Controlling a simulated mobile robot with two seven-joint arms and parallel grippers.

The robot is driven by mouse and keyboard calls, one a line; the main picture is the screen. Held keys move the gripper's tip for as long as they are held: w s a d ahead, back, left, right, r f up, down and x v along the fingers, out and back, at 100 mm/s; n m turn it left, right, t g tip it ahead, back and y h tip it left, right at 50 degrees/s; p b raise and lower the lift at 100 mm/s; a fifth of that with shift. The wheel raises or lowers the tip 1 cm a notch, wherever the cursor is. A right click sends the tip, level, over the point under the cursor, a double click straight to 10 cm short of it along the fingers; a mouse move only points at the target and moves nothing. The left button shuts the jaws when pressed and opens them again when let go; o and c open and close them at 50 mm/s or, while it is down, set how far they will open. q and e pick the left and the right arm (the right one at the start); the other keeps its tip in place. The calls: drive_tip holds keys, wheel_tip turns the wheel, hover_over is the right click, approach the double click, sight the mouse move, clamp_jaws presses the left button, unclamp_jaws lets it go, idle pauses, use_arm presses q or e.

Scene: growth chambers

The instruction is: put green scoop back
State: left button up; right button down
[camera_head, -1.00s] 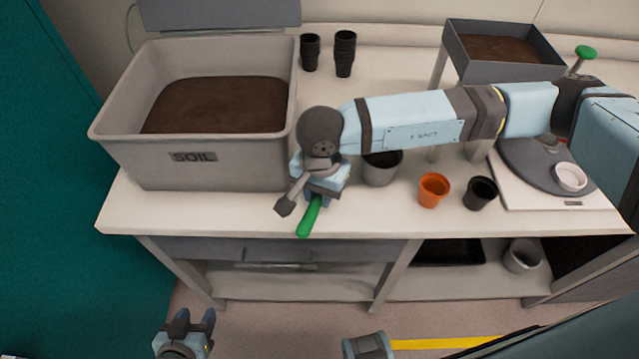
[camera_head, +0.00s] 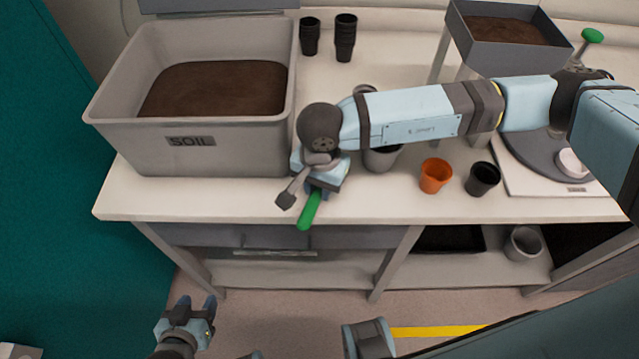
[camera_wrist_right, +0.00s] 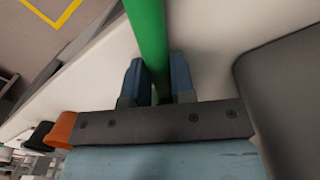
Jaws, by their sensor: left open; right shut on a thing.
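The green scoop (camera_head: 309,211) shows as a green handle at the front edge of the bench, right of the soil bin. Its handle end points toward me and juts slightly past the edge. My right gripper (camera_head: 318,190) is shut on the handle; the arm comes in from the right. The right wrist view shows the green handle (camera_wrist_right: 148,35) between the two blue fingers (camera_wrist_right: 155,82). My left gripper (camera_head: 193,308) is open and empty, low in front of the bench.
The soil bin (camera_head: 115,120) stands at the bench's left. A grey pot (camera_head: 382,158), orange pot (camera_head: 435,176) and black pot (camera_head: 482,180) stand right of my gripper. Black cups (camera_head: 345,38) are behind. A raised soil tray (camera_head: 505,60) and scale (camera_head: 540,190) are at right.

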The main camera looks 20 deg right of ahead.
drive_tip(key=shift+f, duration=0.2)
drive_tip(key=c, duration=0.9)
unclamp_jaws()
wheel_tip(320, 180, up, 14)
drive_tip(key=shift+w+d+f+b, duration=0.1)
drive_tip(key=shift+d+b, duration=0.05)
drive_tip(key=shift+b, duration=0.15)
